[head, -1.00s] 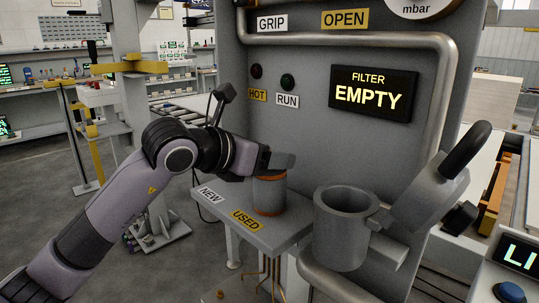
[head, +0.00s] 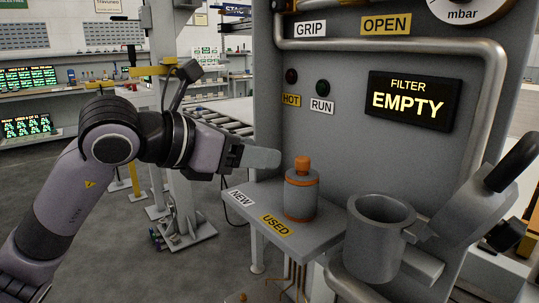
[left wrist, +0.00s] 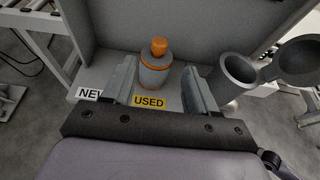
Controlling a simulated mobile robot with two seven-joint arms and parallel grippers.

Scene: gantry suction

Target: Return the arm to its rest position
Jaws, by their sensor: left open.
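My left arm comes in from the left in the head view, and its gripper (head: 262,158) is open and empty. It is held above and to the left of a grey filter cartridge with orange bands and an orange knob (head: 301,192). The cartridge stands upright on a small grey shelf (head: 293,236), behind the USED label; it is apart from the fingers. In the left wrist view the cartridge (left wrist: 156,72) shows beyond and between the two spread fingers (left wrist: 160,88). My right gripper is in neither view.
An open grey cup-shaped housing (head: 380,232) stands right of the shelf, with its lid and black handle (head: 512,162) swung open. The grey panel (head: 345,150) rises behind, with a sign reading FILTER EMPTY (head: 412,100). A roller conveyor (head: 222,120) lies behind my arm.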

